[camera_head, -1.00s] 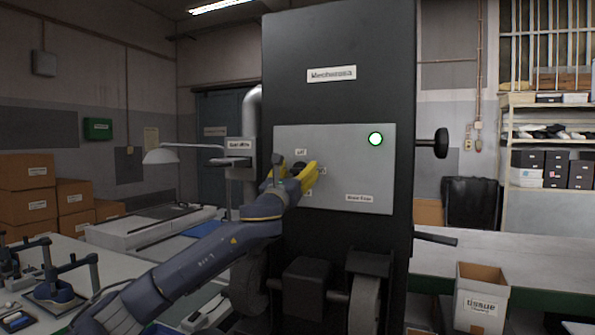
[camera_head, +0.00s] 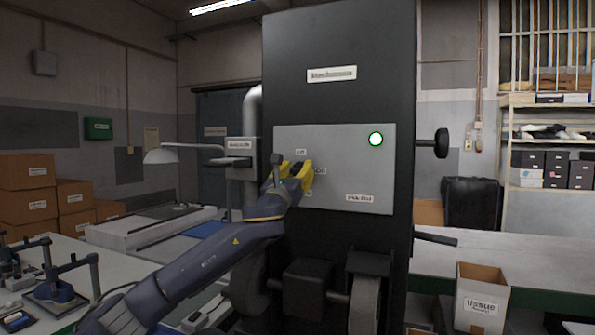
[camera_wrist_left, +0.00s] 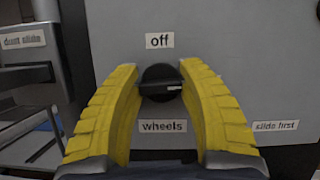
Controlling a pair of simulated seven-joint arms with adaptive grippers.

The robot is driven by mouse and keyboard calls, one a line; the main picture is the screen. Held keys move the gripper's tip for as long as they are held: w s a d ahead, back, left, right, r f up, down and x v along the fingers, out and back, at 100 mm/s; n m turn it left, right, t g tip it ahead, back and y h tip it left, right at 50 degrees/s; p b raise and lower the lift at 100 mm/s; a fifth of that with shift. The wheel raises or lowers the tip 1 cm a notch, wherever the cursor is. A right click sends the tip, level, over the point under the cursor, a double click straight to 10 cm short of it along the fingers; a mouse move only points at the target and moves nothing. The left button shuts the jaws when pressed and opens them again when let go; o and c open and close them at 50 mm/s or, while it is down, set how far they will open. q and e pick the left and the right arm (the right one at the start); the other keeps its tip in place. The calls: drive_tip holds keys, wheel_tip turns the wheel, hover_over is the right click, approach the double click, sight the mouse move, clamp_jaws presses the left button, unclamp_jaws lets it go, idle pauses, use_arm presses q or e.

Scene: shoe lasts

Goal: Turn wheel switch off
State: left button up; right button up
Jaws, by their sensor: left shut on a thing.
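The wheel switch is a round black knob (camera_wrist_left: 160,78) on the grey panel (camera_head: 340,190) of the tall black machine. In the left wrist view the "off" label (camera_wrist_left: 160,40) is above it and the "wheels" label (camera_wrist_left: 162,126) below. The bar across the knob lies about level, with a pale mark toward its right. My left gripper (camera_wrist_left: 160,70) has its yellow fingers on either side of the knob and is shut on it. In the head view the gripper (camera_head: 296,166) largely covers the knob. The right gripper is not in view.
A green lamp (camera_head: 376,139) is lit at the panel's upper right. A black side knob (camera_head: 441,143) sticks out to the right of the machine. Grinding wheels (camera_head: 364,303) are below the panel.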

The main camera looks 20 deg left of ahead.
use_arm(q)
drive_tip(key=n+y, duration=0.1)
drive_tip(key=n, duration=0.2)
drive_tip(key=n+y, duration=0.2)
drive_tip(key=n, duration=0.1)
drive_tip(key=n+g+y, duration=0.1)
drive_tip(key=n, duration=0.2)
drive_tip(key=n+y, duration=0.1)
drive_tip(key=n, duration=0.2)
drive_tip(key=shift+a+g+y, duration=0.1)
drive_tip(key=shift+g+y, duration=0.2)
drive_tip(key=shift+g, duration=0.1)
drive_tip(key=n+g, duration=0.1)
drive_tip(key=n, duration=0.1)
drive_tip(key=n+y, duration=0.1)
drive_tip(key=n, duration=0.2)
drive_tip(key=shift+g, duration=0.4)
drive_tip(key=shift+a+f+n+g, duration=0.1)
drive_tip(key=shift+n+g, duration=0.3)
drive_tip(key=shift+n, duration=0.7)
drive_tip(key=shift+a+n+g, duration=0.1)
drive_tip(key=shift+n+g, duration=0.3)
drive_tip(key=shift+n, duration=0.7)
drive_tip(key=o, duration=1.1)
drive_tip(key=shift+o, duration=0.5)
drive_tip(key=shift+f, duration=0.1)
drive_tip(key=shift+d, duration=0.1)
drive_tip(key=v, duration=1.2)
